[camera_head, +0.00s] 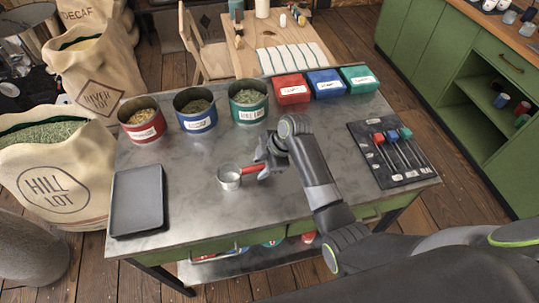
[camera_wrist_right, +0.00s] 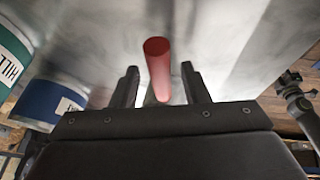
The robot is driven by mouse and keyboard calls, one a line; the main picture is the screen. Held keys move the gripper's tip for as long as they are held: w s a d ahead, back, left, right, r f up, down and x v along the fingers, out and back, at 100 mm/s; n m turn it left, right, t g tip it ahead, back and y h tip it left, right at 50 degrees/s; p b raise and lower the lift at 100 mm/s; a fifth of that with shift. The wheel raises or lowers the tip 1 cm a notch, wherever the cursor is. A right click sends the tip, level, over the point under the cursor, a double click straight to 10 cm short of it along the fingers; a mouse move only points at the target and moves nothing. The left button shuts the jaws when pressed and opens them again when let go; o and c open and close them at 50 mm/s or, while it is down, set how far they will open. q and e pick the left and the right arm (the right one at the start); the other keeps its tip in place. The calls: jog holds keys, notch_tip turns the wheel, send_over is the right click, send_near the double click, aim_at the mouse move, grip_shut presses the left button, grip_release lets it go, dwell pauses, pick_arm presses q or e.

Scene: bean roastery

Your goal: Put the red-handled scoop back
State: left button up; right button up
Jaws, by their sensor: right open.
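The red-handled scoop lies on the metal table; its round metal cup (camera_head: 229,179) is at the left and its red handle (camera_head: 253,168) points right toward my right gripper. My right gripper (camera_head: 264,160) is low over the handle's end. In the right wrist view the red handle (camera_wrist_right: 158,68) stands between the two open fingers, with a gap visible on each side. The scoop's cup is not clear in that view.
Red (camera_head: 141,119), blue (camera_head: 196,109) and green (camera_head: 248,101) tins stand along the back left. Red, blue and green boxes (camera_head: 326,83) are at the back. A dark tray (camera_head: 137,201) lies left. A black board (camera_head: 365,129) with coloured-ended tools lies right.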

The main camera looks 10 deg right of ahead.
jog(key=b+v, duration=0.1)
jog(key=v, duration=1)
jog(key=shift+r, duration=0.15)
jog(key=shift+d, duration=0.1)
